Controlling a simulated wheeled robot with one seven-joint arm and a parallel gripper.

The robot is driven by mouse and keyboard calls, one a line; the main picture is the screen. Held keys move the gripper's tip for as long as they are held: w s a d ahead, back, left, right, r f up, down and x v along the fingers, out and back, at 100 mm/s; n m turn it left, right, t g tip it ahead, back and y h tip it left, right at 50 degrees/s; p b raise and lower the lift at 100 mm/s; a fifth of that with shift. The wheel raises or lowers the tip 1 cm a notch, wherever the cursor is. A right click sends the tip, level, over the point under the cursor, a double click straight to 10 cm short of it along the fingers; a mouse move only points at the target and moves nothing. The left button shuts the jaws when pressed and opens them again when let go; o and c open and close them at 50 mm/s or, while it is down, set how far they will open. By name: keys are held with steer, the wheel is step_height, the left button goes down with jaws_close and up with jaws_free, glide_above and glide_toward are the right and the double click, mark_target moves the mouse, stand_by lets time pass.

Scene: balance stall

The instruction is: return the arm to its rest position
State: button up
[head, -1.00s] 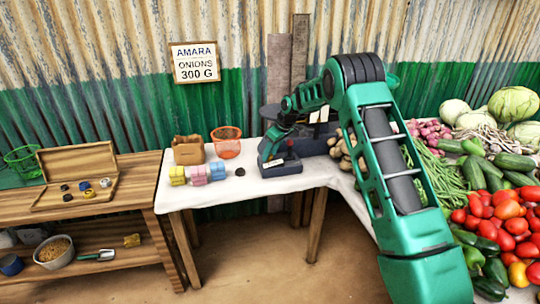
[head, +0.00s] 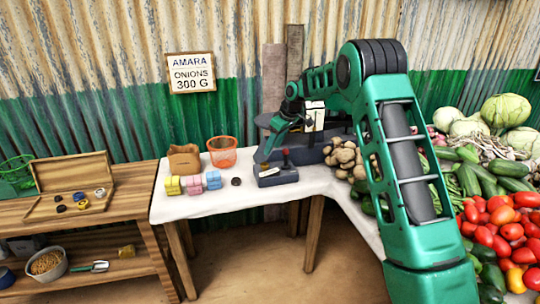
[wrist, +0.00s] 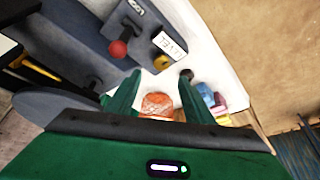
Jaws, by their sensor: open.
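My arm is green and reaches from the lower right of the head view up and over to the left. My gripper (head: 268,150) hangs over the back of the white-clothed table (head: 220,202), close to the grey box with a red knob (head: 277,175). In the wrist view its two green fingers (wrist: 158,98) stand apart with nothing between them that they hold. The red knob (wrist: 118,48) and a white label (wrist: 170,45) on the grey device show ahead of the fingers. The orange basket (wrist: 158,104) shows beyond and between the fingers.
On the table stand an orange basket (head: 222,151), a brown sack (head: 184,158), several coloured blocks (head: 193,184) and a small dark disc (head: 236,181). Potatoes (head: 343,155) and vegetables (head: 500,215) crowd the right. A wooden bench with an open case (head: 70,190) stands left.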

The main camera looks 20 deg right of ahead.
steer(key=shift+s+d+r, duration=0.1)
steer(key=shift+s+r, duration=0.05)
steer(key=shift+r, duration=0.35)
steer(key=shift+d, duration=0.1)
steer(key=s+d+r+m+h, duration=0.1)
steer(key=s+d+r+m, duration=0.2)
steer(key=s, duration=0.6)
steer(key=s+d+r+m+g+h, duration=0.15)
steer(key=s+d+r, duration=0.3)
steer(key=s, duration=0.45)
steer(key=s+d+r+m, duration=0.3)
steer(key=s+d, duration=0.2)
steer(key=s, duration=0.4)
steer(key=s+f+m+g, duration=0.1)
steer(key=s+f+m, duration=0.1)
steer(key=s, duration=1.5)
steer(key=s+d+f+m+g, duration=0.1)
steer(key=s+f+m, duration=0.2)
steer(key=s, duration=1.4)
steer(key=shift+m, duration=0.85)
steer(key=shift+f, duration=0.1)
